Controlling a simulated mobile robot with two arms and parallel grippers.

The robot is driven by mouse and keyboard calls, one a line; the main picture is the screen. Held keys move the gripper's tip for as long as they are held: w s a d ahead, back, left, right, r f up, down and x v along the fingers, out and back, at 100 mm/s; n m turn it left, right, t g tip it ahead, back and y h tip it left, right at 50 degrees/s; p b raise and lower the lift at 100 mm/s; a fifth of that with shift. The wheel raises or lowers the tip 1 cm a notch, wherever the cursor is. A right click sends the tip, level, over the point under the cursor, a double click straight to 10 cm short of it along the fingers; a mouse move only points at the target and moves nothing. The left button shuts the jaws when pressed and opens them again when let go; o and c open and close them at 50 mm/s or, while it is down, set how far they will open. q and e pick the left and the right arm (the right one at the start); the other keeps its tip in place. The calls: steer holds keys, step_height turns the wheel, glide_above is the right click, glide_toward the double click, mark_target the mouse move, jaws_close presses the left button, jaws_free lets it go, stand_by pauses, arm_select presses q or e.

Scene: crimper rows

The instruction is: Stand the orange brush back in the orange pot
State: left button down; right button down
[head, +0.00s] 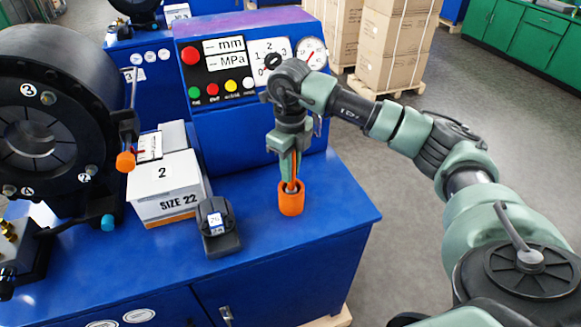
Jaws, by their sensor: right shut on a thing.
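The orange pot (291,203) stands upright on the blue bench top, toward the right end. My right gripper (290,178) points straight down just above the pot and is shut on the orange brush (293,186). Only a little of the brush shows between the fingers and the pot's mouth. Its lower end appears to be inside the pot. Whether it touches the bottom cannot be seen. The fingers hide most of the handle. My left gripper is not in view.
A black device (218,228) and a white SIZE 22 box (165,188) stand left of the pot. The large black crimper (50,110) is farther left. A blue control panel (250,70) rises behind. The bench top right of the pot is clear up to its edge.

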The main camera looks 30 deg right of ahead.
steer(key=shift+f, duration=0.3)
steer(key=c, duration=1.2)
jaws_free()
steer(key=shift+c, duration=0.2)
step_height(320, 180, up, 7)
steer(key=shift+f+b, duration=0.15)
steer(key=shift+b, duration=0.8)
steer(key=shift+r, duration=0.6)
steer(key=shift+s+f, duration=0.1)
